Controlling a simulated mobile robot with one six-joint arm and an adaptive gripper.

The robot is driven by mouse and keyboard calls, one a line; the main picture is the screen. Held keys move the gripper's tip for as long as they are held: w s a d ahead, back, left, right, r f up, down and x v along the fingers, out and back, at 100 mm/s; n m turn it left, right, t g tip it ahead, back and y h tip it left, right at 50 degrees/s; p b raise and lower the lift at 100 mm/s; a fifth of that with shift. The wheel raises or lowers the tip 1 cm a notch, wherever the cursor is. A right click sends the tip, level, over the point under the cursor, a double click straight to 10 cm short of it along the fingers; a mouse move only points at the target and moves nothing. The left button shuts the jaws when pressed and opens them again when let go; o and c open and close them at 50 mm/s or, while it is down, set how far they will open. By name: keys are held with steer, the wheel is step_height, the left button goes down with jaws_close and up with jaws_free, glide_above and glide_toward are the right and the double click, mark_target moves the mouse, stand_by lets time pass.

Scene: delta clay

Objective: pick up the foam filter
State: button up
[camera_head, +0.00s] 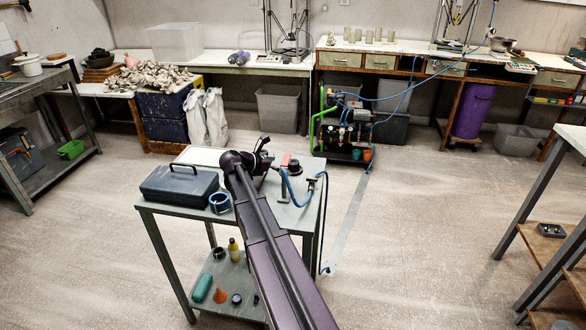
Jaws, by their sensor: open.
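My arm reaches from the bottom of the view over a grey metal cart (190,236). My gripper (264,150) is at the far side of the cart top, small and dark, open, with nothing visible between its fingers. I cannot surely pick out the foam filter. A small round black thing (294,167) sits on the cart just right of my gripper, apart from it, and may be the filter; it is too small to tell. My arm hides part of the cart top.
A dark toolbox (180,186) and a blue roll (219,203) stand on the cart's left side. A blue hose (296,198) lies at its right. The lower shelf holds a teal roll (202,288), an orange funnel (220,296) and a yellow bottle (233,250).

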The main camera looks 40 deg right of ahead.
mark_target(291, 162)
steer(key=shift+b+x, duration=0.95)
steer(key=shift+x, duration=1.6)
steer(key=c, duration=1.1)
steer(key=shift+o, duration=0.2)
steer(key=shift+r, duration=0.2)
step_height(291, 162, up, 10)
steer(key=p, duration=1)
steer(key=shift+f, duration=0.15)
